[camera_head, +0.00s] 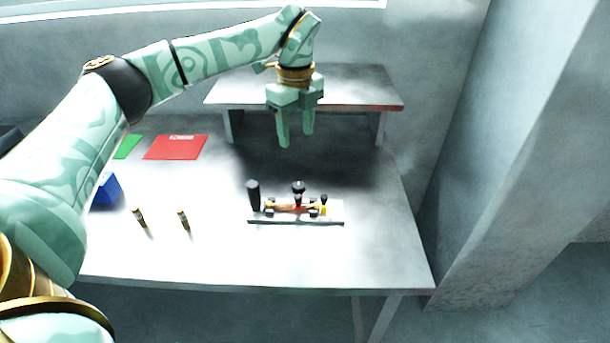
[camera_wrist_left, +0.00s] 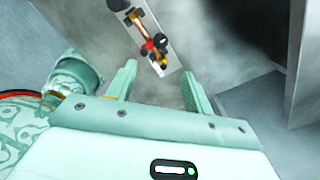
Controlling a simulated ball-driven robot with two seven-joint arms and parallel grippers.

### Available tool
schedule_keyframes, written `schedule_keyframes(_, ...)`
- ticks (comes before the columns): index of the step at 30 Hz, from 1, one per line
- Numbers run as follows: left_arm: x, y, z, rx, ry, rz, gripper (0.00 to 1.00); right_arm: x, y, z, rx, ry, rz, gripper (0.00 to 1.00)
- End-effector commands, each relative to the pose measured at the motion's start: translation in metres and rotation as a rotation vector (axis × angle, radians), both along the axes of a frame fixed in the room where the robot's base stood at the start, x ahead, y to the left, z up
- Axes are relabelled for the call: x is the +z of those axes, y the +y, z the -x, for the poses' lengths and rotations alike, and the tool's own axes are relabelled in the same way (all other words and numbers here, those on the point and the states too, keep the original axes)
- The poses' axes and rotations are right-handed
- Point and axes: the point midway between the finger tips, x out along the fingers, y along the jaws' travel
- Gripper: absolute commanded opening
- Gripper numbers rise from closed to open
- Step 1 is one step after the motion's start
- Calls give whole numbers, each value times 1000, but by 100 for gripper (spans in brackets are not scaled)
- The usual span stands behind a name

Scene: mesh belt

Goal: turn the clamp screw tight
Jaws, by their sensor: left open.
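The clamp fixture sits on a pale base plate (camera_head: 290,219) near the middle of the table. A black-topped screw (camera_head: 298,188) stands up from it, and red and yellow parts (camera_head: 322,208) show beside a brass-coloured bar. A dark upright cylinder (camera_head: 254,195) stands at the plate's left end. In the left wrist view the plate (camera_wrist_left: 167,57) with the red part (camera_wrist_left: 150,46) lies beyond the fingers. My left gripper (camera_head: 297,140) is open and empty, pointing down, above and behind the fixture, apart from it. My right gripper is in neither view.
A raised shelf (camera_head: 340,92) stands at the back of the table. A red sheet (camera_head: 175,148), a green sheet (camera_head: 127,147) and a blue box (camera_head: 108,190) lie at left. Two small brass-coloured pieces (camera_head: 140,217) (camera_head: 184,219) stand left of the fixture. The table's front right is clear.

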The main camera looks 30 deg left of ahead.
Motion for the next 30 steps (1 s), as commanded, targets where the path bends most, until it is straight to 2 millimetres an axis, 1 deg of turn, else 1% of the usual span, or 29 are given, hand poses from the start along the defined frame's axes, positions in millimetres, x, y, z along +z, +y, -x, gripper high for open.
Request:
schedule_keyframes(1,-15,0,-1,-1,6,1,52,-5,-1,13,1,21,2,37)
schedule_keyframes(3,-34,0,-2,-2,8,1,52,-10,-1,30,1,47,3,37)
schedule_keyframes(6,-62,-1,-3,-3,10,2,52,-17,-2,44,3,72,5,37)
schedule_keyframes(9,-88,-1,-3,-4,9,2,52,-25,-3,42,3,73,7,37)
schedule_keyframes(13,-116,-1,-2,-6,8,2,52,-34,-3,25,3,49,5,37)
schedule_keyframes(15,-128,-2,-2,-5,6,3,52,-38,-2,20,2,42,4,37)
schedule_keyframes(18,-140,-1,-3,-6,5,2,52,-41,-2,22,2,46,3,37)
schedule_keyframes(21,-146,-1,-3,-6,3,2,52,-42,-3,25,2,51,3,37)
schedule_keyframes(30,-147,-1,-3,-6,1,3,52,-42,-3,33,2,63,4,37)
